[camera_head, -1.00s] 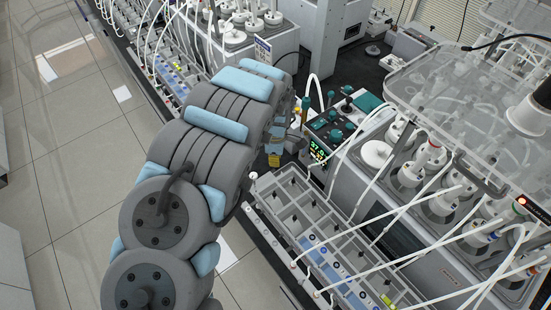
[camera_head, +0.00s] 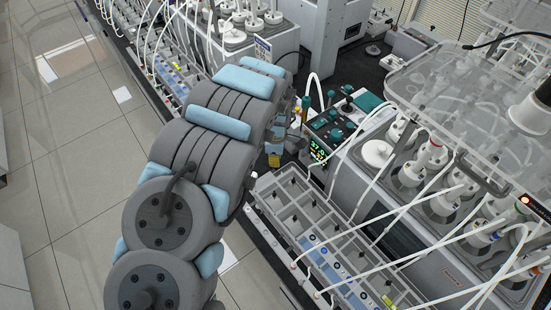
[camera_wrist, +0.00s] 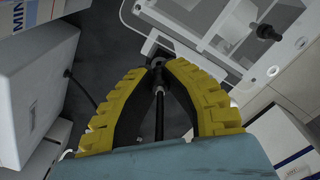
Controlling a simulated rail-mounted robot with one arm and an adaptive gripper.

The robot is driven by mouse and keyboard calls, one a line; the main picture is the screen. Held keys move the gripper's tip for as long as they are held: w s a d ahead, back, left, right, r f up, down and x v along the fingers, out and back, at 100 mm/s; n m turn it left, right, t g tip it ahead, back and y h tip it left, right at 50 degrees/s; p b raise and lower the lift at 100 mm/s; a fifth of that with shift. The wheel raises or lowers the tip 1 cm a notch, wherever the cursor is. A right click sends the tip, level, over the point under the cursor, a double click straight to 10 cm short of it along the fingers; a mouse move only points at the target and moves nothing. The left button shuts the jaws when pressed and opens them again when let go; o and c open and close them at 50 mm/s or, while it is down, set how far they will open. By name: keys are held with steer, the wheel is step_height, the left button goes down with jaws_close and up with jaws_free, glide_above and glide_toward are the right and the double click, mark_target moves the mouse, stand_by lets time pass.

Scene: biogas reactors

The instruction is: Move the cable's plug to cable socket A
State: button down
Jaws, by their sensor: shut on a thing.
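In the wrist view my gripper (camera_wrist: 158,68) has two yellow ribbed fingers with dark inner pads, and their tips meet. A slim dark plug (camera_wrist: 160,105) runs lengthwise between the fingers, held at the tips. Its front end is at a dark bracket with a round grey part (camera_wrist: 158,48); I cannot tell whether they touch. In the head view my gripper is mostly hidden behind my arm, with only a yellow bit (camera_head: 274,160) showing. I cannot pick out socket A or its label in either view.
A grey compartment tray (camera_head: 262,190) lies right of my arm; its clear corner shows in the wrist view (camera_wrist: 215,45). A control panel (camera_head: 328,128) with green knobs stands behind it. A white box (camera_wrist: 35,90) with a black cable (camera_wrist: 82,88) is at left in the wrist view.

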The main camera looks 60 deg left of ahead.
steer(key=shift+f+b, duration=0.95)
steer(key=shift+b, duration=0.25)
stand_by(1.6)
steer(key=c, duration=1.1)
jaws_free()
step_height(320, 180, up, 2)
steer(key=shift+p, duration=0.95)
steer(key=shift+s+r+p, duration=0.1)
steer(key=shift+r+p, duration=0.15)
steer(key=shift+p, duration=0.6)
steer(key=shift+r+p, duration=8.3)
steer(key=shift+r, duration=2.5)
